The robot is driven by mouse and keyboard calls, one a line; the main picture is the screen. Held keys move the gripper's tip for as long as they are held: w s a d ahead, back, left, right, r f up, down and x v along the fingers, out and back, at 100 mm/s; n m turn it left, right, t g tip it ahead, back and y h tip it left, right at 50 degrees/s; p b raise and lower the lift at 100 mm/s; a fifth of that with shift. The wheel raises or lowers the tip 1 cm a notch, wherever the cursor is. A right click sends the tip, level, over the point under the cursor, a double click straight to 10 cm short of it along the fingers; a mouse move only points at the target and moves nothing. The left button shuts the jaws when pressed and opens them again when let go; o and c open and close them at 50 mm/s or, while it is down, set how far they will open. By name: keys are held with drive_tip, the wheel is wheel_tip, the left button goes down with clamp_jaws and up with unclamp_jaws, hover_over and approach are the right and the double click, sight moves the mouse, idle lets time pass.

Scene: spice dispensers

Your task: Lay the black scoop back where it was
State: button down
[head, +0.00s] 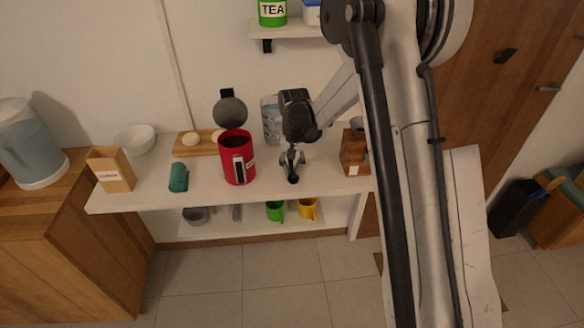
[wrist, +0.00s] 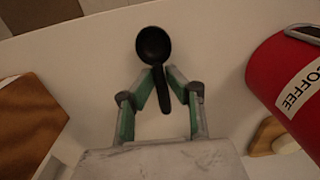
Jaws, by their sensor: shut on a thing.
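The black scoop (wrist: 155,45) is in my gripper (wrist: 161,76); the two green-grey fingers close on its handle from both sides in the wrist view. Its round bowl sticks out beyond the fingertips, and the handle runs back between the fingers. In the head view my gripper (head: 292,160) points down over the white shelf (head: 262,202), right of the red coffee canister (head: 238,157). The scoop shows there as a small dark spot (head: 293,179) under the fingers. I cannot tell whether it touches the shelf.
A teal cylinder (head: 179,178), a board (head: 196,143) and a wooden box (head: 111,169) are left. Shelf around the scoop is clear.

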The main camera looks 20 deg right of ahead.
sight(293, 169)
drive_tip(key=shift+f+b, duration=0.55)
drive_tip(key=c, duration=1.6)
unclamp_jaws()
drive_tip(key=shift+c, duration=0.2)
drive_tip(key=shift+r, duration=0.2)
wheel_tip(293, 169, up, 12)
drive_tip(key=s+r+t, duration=0.2)
drive_tip(key=s+r, duration=0.5)
drive_tip(key=s+r+n+t, duration=0.1)
drive_tip(key=s+r+t, duration=0.1)
drive_tip(key=s, duration=1)
drive_tip(key=s+r+t, duration=0.2)
drive_tip(key=s+t, duration=0.1)
drive_tip(key=s, duration=1)
drive_tip(key=shift+s+n, duration=0.25)
drive_tip(key=shift+n, duration=0.15)
